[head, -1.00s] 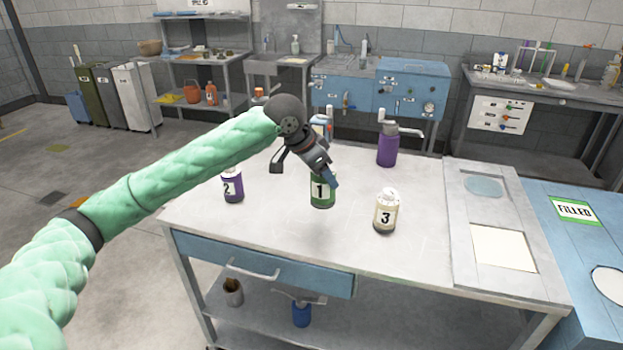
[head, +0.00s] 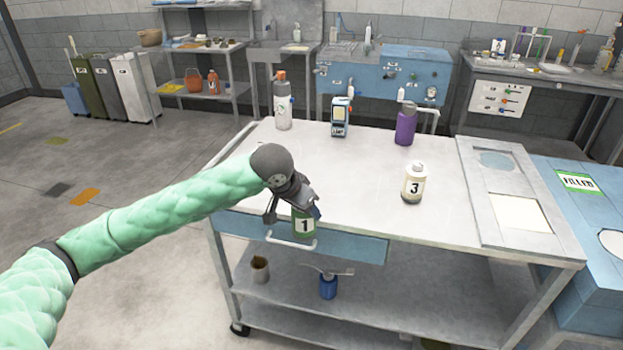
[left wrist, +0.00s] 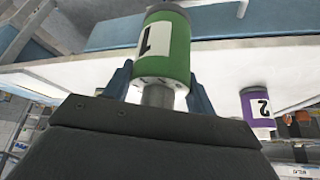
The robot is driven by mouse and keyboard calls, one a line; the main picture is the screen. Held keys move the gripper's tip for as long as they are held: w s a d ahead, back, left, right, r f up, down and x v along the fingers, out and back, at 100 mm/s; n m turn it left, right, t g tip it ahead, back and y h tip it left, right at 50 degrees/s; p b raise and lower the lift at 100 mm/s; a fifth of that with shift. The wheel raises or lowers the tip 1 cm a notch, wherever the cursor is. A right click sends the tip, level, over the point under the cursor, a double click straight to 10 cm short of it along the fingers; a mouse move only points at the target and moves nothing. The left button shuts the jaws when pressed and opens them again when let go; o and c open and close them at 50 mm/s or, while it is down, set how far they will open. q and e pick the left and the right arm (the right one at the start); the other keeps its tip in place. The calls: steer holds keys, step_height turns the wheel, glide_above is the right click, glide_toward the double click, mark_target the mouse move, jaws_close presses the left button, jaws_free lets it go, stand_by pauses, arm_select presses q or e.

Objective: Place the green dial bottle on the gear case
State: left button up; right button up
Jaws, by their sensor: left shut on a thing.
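The green bottle (head: 303,224) has a white label with a black 1. My left gripper (head: 297,206) is shut on it near its top. The bottle is upright, in front of the table's front edge and drawer in the head view. In the left wrist view the green bottle (left wrist: 166,45) sits between the two blue fingers (left wrist: 158,88), with its grey neck toward the palm. I cannot tell for sure which thing is the gear case. My right gripper is not in view.
On the grey table (head: 350,185) stand a cream bottle 3 (head: 413,185), a purple bottle (head: 405,125), a blue-grey device (head: 340,118) and a grey bottle (head: 283,105). Purple bottle 2 (left wrist: 257,108) shows in the left wrist view. A blue unit marked FILLED (head: 560,200) stands right.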

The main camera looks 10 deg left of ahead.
arm_select(q)
steer(key=s+a+f+n+y, duration=0.1)
steer(key=s+f+n, duration=0.1)
steer(key=s+f, duration=0.2)
steer(key=s+a+f+n+t+y, duration=0.1)
steer(key=s+f+n, duration=0.2)
steer(key=f, duration=0.6)
steer(key=shift+s+a+f, duration=0.2)
steer(key=shift+s+a, duration=0.15)
